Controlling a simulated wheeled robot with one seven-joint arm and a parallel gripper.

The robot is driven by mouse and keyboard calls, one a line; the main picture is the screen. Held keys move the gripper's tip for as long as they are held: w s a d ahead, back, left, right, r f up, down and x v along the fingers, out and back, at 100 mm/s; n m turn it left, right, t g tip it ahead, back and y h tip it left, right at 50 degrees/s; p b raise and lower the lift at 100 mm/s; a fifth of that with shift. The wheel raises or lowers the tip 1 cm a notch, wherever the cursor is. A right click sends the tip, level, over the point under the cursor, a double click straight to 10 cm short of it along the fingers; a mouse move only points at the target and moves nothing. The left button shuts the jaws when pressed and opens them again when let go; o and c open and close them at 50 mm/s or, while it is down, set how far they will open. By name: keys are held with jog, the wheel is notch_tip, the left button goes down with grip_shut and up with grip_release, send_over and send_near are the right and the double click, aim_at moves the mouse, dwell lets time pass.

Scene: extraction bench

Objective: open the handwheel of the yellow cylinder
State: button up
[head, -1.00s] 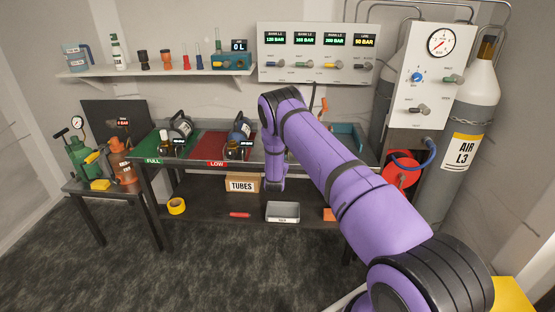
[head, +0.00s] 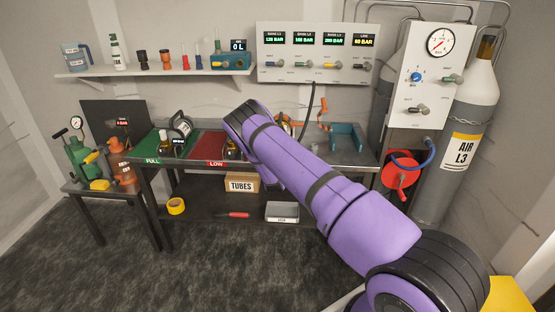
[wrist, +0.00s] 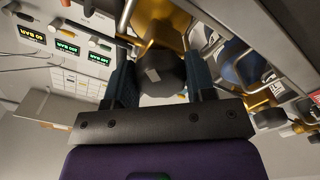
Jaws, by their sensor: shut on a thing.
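In the wrist view a dark grey, rounded handwheel (wrist: 158,75) sits between the two fingers of my gripper (wrist: 160,82). My gripper is shut on it. A brass-yellow body (wrist: 160,18) shows just behind the handwheel; my fingers and the wheel hide part of it. In the head view a small golden part (head: 285,122) shows beside my arm, above the bench. My arm hides my gripper and the handwheel there.
A blue cylinder (wrist: 247,68) with brass fittings is close by in the wrist view. A gauge panel (head: 316,53) hangs behind the bench. A dark hose (head: 311,102) and an orange hose (head: 323,117) are near my arm. A teal holder (head: 347,137) stands at the bench's right.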

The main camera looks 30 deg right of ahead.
jog(key=n, duration=0.4)
jog(key=shift+s+f+n, duration=0.1)
jog(key=shift+s+n, duration=0.05)
jog(key=shift+n, duration=0.15)
jog(key=shift+d+n, duration=0.1)
jog(key=shift+n, duration=1.4)
jog(key=o, duration=0.9)
jog(key=shift+o, duration=0.2)
jog(key=v, duration=1)
jog(key=shift+s+a, duration=0.3)
jog(key=shift+r, duration=0.2)
